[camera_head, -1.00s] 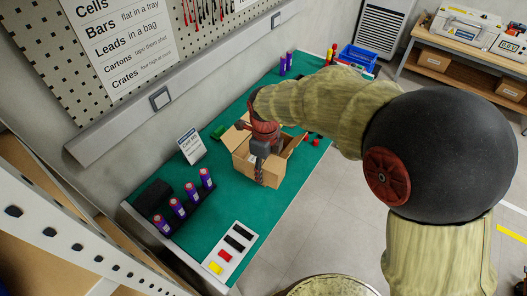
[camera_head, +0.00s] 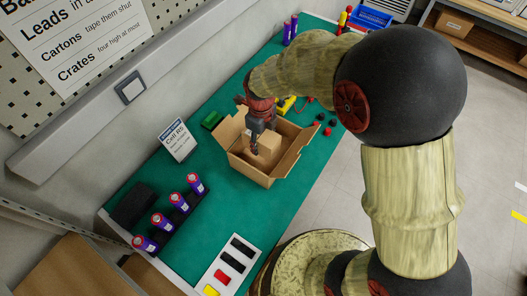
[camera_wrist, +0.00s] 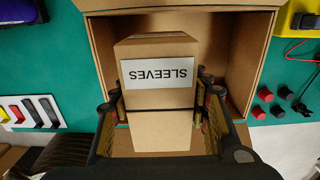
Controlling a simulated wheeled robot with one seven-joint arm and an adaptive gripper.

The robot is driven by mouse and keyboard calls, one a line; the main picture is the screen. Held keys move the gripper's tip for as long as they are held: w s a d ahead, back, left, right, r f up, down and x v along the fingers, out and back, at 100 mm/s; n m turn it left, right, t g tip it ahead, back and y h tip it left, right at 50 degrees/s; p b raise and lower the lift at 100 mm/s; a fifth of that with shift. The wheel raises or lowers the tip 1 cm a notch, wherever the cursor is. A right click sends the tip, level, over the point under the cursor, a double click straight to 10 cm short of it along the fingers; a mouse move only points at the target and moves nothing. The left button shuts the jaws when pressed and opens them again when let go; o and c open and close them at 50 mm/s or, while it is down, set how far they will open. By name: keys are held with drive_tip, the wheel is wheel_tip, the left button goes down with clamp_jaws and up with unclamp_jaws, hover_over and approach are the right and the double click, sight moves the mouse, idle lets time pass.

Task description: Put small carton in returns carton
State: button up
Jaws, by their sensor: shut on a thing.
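The small carton (camera_wrist: 160,122) is a brown box with a white label reading "SLEEVES". In the wrist view my gripper (camera_wrist: 160,115) has a finger on each side of it and is shut on it. The small carton also shows in the head view (camera_head: 266,146), beside my gripper (camera_head: 256,143). The open brown carton (camera_head: 240,163), which I take to be the returns carton, stands on the green table with its flaps spread. In the wrist view its wall (camera_wrist: 255,60) rises behind the small carton. The small carton is over or within its opening; I cannot tell how deep.
A cell rack (camera_head: 172,215) with several purple cells stands at the near left, beside a white sign (camera_head: 177,141). A tray (camera_head: 228,268) of coloured bars lies in front. Red and black caps (camera_wrist: 265,95) lie right of the carton. The green table (camera_head: 215,205) has bare room between.

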sight(262, 160)
wheel_tip(262, 160, down, 9)
drive_tip(key=b, duration=0.3)
drive_tip(key=shift+r, duration=0.15)
drive_tip(key=o, duration=1.5)
drive_tip(key=shift+s+f, duration=0.1)
drive_tip(key=shift+f, duration=0.1)
drive_tip(key=shift+o, duration=0.2)
